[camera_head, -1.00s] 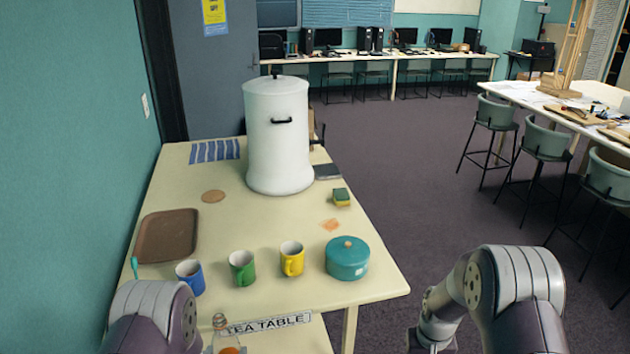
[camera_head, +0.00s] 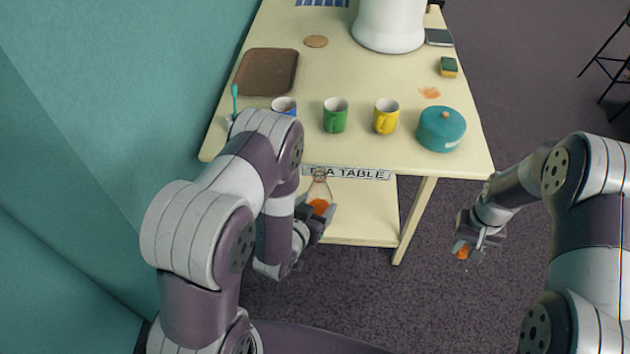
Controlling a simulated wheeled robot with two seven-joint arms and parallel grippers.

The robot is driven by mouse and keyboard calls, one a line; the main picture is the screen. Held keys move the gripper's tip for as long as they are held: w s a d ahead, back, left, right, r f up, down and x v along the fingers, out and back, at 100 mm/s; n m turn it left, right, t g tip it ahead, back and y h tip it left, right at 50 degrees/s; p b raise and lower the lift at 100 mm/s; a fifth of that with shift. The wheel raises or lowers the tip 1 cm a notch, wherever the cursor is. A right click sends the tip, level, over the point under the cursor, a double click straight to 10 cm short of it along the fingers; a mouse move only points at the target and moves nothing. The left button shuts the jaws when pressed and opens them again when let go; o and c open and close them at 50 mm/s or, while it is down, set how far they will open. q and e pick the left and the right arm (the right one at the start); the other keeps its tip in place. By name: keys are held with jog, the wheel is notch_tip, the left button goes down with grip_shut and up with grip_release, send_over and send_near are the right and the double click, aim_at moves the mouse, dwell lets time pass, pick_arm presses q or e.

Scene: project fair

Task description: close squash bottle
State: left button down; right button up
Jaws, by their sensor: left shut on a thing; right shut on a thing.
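The squash bottle (camera_head: 319,190) is clear with orange liquid low in it. It stands about upright in front of the tea table's front edge, with its narrow neck overlapping the table's sign in the picture. My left gripper (camera_head: 320,212) is shut on its lower part, which the fingers partly hide. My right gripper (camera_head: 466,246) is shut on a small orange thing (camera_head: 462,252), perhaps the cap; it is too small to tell. The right gripper is well to the right of the bottle, over the floor and apart from the table.
The tea table (camera_head: 290,150) holds blue, green (camera_head: 335,115) and yellow (camera_head: 386,117) mugs, a teal pot (camera_head: 441,129), a brown tray (camera_head: 267,72), a sponge (camera_head: 448,67) and a large white urn (camera_head: 389,25). A lower shelf (camera_head: 360,210) is bare. Open floor lies right of the table.

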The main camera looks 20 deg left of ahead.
pick_arm(q)
jog(key=s+d+m+g+h, duration=0.1)
jog(key=d+m+g+h, duration=0.2)
jog(key=d, duration=0.9)
jog(key=m+h, duration=0.3)
jog(key=h, duration=0.1)
jog(key=shift+s+d+m, duration=0.15)
jog(key=shift+s+m, duration=0.1)
jog(key=shift+m, duration=0.15)
jog(key=a+n+t+y, duration=0.1)
jog(key=a+n+y, duration=0.1)
jog(key=a, duration=0.3)
jog(key=w+a+n+t+y, duration=0.1)
jog(key=a+n+y, duration=0.2)
jog(key=a, duration=0.1)
jog(key=w+a+n+t+y, duration=0.1)
jog(key=a+n+y, duration=0.2)
jog(key=a, duration=0.2)
jog(key=shift+a, duration=0.3)
jog(key=shift+s+a+y, duration=0.1)
jog(key=shift+a+y, duration=0.05)
jog(key=shift+y, duration=0.15)
